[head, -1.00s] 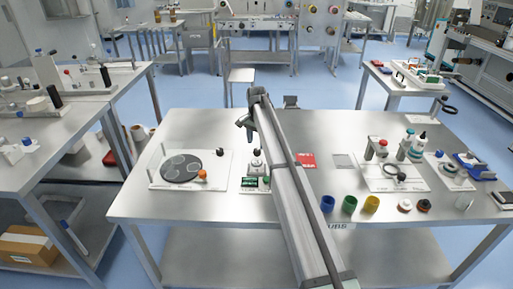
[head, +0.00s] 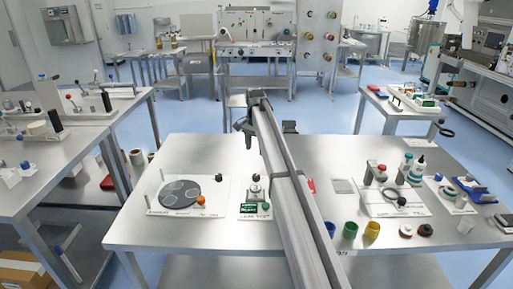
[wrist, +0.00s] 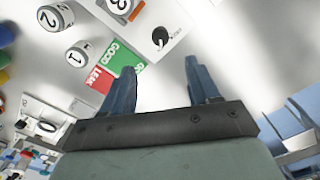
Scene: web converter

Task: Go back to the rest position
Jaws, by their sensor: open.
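My gripper (wrist: 163,88) shows in the wrist view with its two blue fingers spread apart and nothing between them.
A white board with a dark disc (head: 180,193) lies left. Blue, green and yellow cups (head: 350,230) stand right of my arm. A fixture board (head: 385,203) and bottles are farther right. In the wrist view, numbered weights (wrist: 76,54) lie beside a green-and-red card (wrist: 117,67).

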